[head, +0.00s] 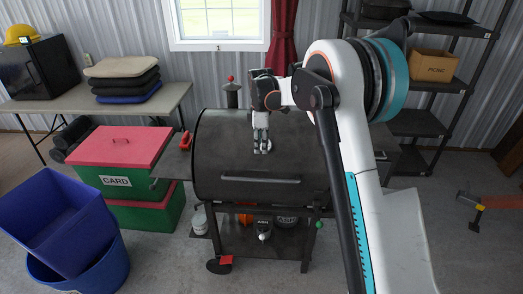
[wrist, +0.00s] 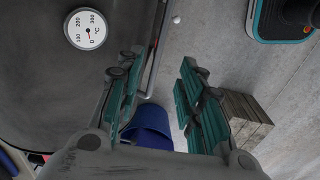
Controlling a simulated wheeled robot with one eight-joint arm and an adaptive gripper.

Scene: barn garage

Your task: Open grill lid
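The grill (head: 225,150) stands in the middle of the head view with its dark rounded lid closed. A straight metal handle (head: 260,180) runs along the lid's lower front. My gripper (head: 262,150) is in front of the upper lid, above the handle in the picture. In the wrist view my gripper (wrist: 160,62) is open, with its two teal-padded fingers apart and nothing held. The handle (wrist: 157,50) shows there close to the left finger. I cannot tell whether they touch. A round temperature gauge (wrist: 85,28) sits on the lid at the upper left.
Blue bins (head: 60,225) and red-lidded green boxes (head: 120,150) stand left of the grill. A table (head: 175,95) with stacked cushions is behind. Black shelving (head: 420,122) is at the back right. Concrete floor is open in front of the grill.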

